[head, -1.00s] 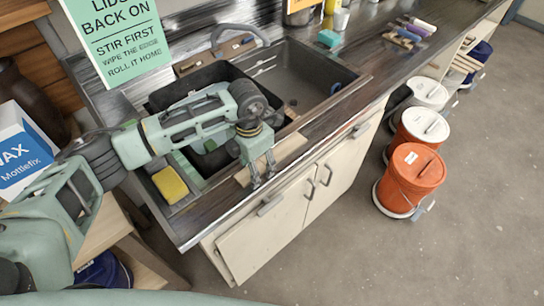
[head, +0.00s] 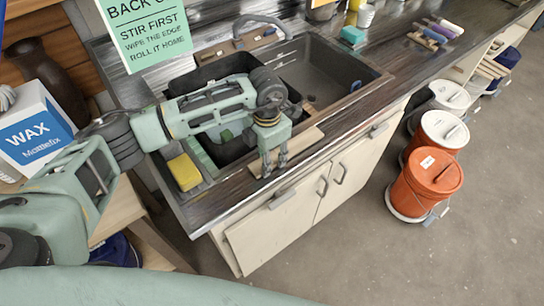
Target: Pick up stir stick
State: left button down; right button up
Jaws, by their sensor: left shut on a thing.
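A flat, pale wooden strip, which looks like the stir stick (head: 305,139), lies along the front edge of the sink counter. My left gripper (head: 273,168) points down over its left part, with its fingers close together and shut on it. The fingers cover part of the strip, so the exact contact is hard to see. The strip looks level and at counter height; I cannot tell whether it is lifted. My right gripper is not in view.
A dark sink (head: 325,80) lies behind the gripper. A yellow sponge (head: 185,172) is on the counter's left. An orange bucket (head: 425,183) and white-lidded buckets stand on the floor to the right. A WAX box (head: 38,130) is at left. The front floor is clear.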

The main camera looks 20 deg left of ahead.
pick_arm(q)
jog(key=r, duration=0.1)
jog(key=r+b, duration=0.2)
jog(key=shift+s+d+r, duration=0.25)
jog(key=shift+s+d, duration=0.05)
jog(key=s+d+r+b, duration=0.3)
jog(key=s+d+r, duration=0.3)
jog(key=s, duration=0.2)
jog(key=shift+s+d+r, duration=0.15)
jog(key=shift+s+r, duration=0.2)
jog(key=shift+r, duration=0.05)
